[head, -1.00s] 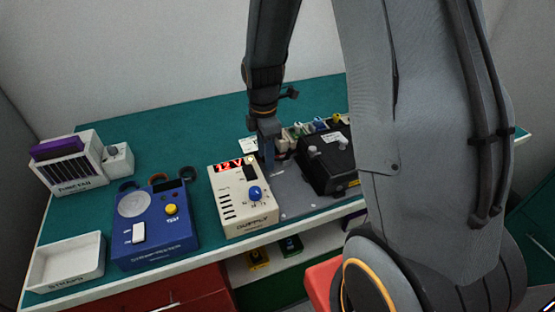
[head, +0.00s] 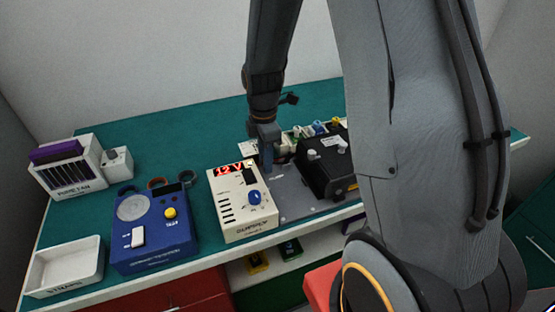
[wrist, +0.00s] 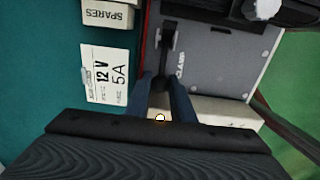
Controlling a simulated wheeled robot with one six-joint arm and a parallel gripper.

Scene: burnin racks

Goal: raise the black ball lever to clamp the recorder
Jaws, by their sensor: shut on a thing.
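The black ball lever (wrist: 168,42) stands at the edge of the grey plate beside the word CLAMP in the wrist view. My gripper (wrist: 161,82) is shut on its ball end, a finger on each side; the ball is mostly hidden between them. In the head view my gripper (head: 268,165) points down just behind the cream supply box, and the lever cannot be made out there. The recorder (head: 328,182) is a black box with pale knobs on the grey plate (head: 292,204), right of my gripper. Its dark edge (wrist: 212,14) shows in the wrist view.
The cream supply (head: 236,222) reading 12 V stands close to my gripper. A blue tester (head: 152,245), a white straps tray (head: 64,268) and a fuse rack (head: 67,172) are farther left. A 12 V 5A card (wrist: 105,74) lies beside the plate.

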